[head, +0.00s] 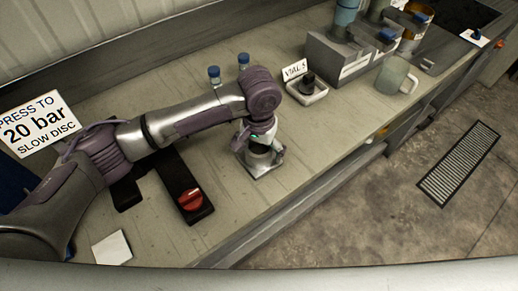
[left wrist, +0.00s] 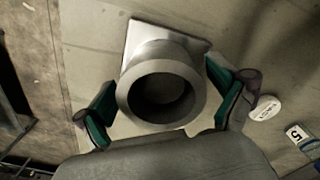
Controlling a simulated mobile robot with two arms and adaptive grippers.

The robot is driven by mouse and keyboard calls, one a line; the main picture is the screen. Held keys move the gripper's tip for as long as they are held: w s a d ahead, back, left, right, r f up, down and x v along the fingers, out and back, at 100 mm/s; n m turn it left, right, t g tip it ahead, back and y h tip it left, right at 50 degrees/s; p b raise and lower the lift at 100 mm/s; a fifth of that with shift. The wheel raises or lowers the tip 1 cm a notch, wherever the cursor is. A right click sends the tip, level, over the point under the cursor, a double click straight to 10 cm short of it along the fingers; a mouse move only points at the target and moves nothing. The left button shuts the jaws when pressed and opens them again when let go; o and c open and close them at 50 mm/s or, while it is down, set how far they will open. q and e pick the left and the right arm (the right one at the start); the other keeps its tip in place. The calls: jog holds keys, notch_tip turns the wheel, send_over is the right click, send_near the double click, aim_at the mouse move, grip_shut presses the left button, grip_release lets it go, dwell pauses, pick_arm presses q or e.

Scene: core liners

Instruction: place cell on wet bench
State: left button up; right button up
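A grey hollow cylinder (left wrist: 132,98), apparently the cell, stands upright on a square light plate (left wrist: 150,36) on the bench. In the head view the cylinder (head: 260,160) is partly hidden by my left gripper (head: 259,143), and the plate (head: 267,171) shows at its foot. My left gripper is pointed down over it. In the left wrist view the green-padded fingers of the gripper (left wrist: 163,100) are spread, one on each side of the cylinder. A gap shows at the left finger; the right finger is very close, and contact is unclear. The bench top (head: 228,215) is pale.
A black block with a red knob (head: 190,199) lies left of the cylinder. Two blue-capped vials (head: 214,76) stand behind my arm. A "VIALS" sign (head: 294,70), a small tray (head: 308,97), a grey rack (head: 345,66) and a mug (head: 391,74) are at right. A white square (head: 112,248) lies at front left.

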pick_arm(q)
jog(key=shift+r, duration=0.15)
jog(key=shift+r, duration=0.4)
notch_tip(320, 180, up, 11)
jog(key=b, duration=0.1)
jog(key=shift+b, duration=0.4)
